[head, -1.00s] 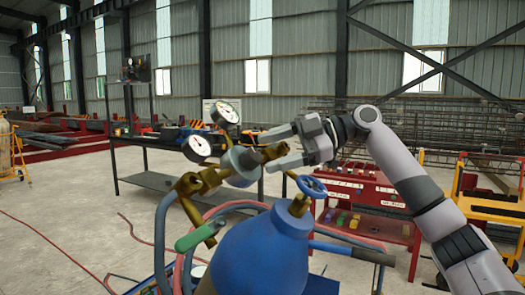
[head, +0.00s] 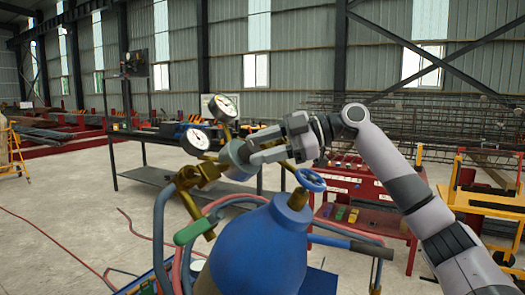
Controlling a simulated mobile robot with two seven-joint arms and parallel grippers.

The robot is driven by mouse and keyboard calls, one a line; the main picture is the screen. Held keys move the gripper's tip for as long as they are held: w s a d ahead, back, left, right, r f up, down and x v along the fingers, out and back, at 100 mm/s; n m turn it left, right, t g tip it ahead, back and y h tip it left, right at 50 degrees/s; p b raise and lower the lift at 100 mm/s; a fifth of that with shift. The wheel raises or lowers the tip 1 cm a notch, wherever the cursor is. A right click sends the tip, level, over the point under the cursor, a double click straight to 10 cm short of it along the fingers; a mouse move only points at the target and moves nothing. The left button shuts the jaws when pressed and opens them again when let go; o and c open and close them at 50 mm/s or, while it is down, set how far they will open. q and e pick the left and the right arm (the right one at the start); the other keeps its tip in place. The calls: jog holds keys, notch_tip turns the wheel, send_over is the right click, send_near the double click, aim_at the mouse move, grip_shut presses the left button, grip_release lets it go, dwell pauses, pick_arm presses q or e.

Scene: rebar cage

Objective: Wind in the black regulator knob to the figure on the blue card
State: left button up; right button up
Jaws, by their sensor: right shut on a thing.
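The regulator body (head: 236,158) is a blue-grey drum on brass fittings (head: 190,178) above the blue gas cylinder (head: 258,250). Two white round gauges, one upper (head: 223,106) and one lower (head: 195,139), stand on it; their figures are too small to read. My right gripper (head: 258,147) reaches in from the right, its fingers closed at the right side of the drum. The black knob is not clearly visible; the fingers cover that spot, and the gripper is shut on what appears to be the knob. I cannot make out the blue card. My left gripper is not in view.
A blue handwheel (head: 310,179) tops the cylinder, close under my right arm. A dark bench (head: 150,178) and a red cabinet (head: 385,222) stand behind. Floor is open at the left.

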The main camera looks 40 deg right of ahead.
jog(key=o, duration=1)
jog(key=shift+o, duration=0.2)
jog(key=b+v, duration=0.1)
jog(key=v, duration=0.6)
jog(key=shift+s, duration=0.1)
jog(key=shift+s+f, duration=0.1)
